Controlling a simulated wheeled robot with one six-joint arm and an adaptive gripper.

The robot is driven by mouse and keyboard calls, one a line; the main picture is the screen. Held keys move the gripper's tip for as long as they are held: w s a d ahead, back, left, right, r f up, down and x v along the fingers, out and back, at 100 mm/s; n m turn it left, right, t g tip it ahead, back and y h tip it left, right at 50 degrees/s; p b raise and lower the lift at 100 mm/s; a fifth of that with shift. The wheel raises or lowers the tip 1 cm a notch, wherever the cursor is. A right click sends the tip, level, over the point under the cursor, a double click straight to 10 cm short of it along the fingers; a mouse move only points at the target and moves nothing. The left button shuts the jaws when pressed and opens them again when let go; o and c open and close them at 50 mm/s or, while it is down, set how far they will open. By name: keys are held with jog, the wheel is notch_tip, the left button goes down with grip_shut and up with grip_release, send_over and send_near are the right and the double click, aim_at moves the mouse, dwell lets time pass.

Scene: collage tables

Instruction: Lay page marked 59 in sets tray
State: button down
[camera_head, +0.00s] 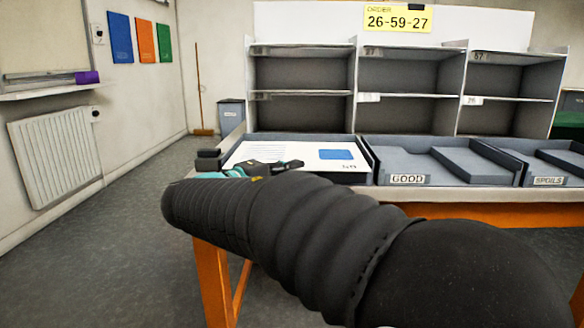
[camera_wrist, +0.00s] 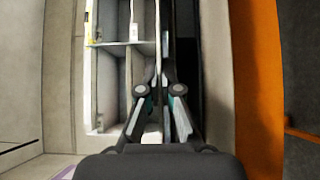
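A white page with a blue block (camera_head: 337,154) lies flat in the left tray (camera_head: 369,158) on the table. A dark mark is at its front right corner, too small to read for certain. The tray's name label is hidden behind my arm. My gripper (camera_head: 285,166) is low over the left part of this page. No page is clearly held.
The GOOD tray (camera_head: 408,180) and the SPOILS tray (camera_head: 550,182) stand to the right. Grey shelving (camera_head: 355,90) rises behind the trays. A yellow order sign (camera_head: 398,19) above it reads 26-59-27. The floor left of the table is clear.

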jog(key=shift+f, duration=0.15)
jog(key=c, duration=1.2)
grip_release()
jog(key=shift+c, duration=0.2)
jog(key=shift+s, duration=0.1)
jog(key=v, duration=1.2)
